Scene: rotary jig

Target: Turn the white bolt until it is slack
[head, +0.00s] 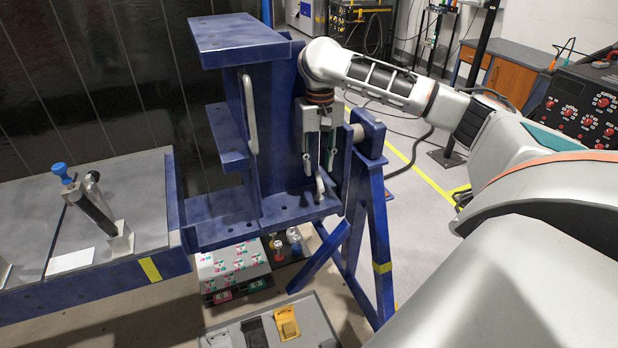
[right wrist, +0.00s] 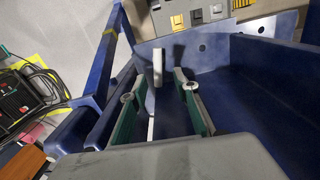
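The blue rotary jig (head: 238,38) stands mid-picture in the head view. A small pale upright piece (head: 320,188), which looks like the white bolt, rises from its lower shelf. The same piece (right wrist: 157,66) shows in the right wrist view, just beyond the fingertips and in line with the gap between them. My right gripper (head: 318,166) points down inside the jig, above this piece. In the right wrist view its green-padded fingers (right wrist: 160,88) are apart with nothing between them. A longer pale bar (head: 250,114) is on the jig's upright plate. My left gripper is not in view.
A blue stand (head: 383,240) supports the jig's right side, close to my right arm. The jig's walls and shelves surround the gripper. At left, a bench (head: 140,205) carries a clamp with a blue knob (head: 60,169). Boxes (head: 232,268) lie on the floor below.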

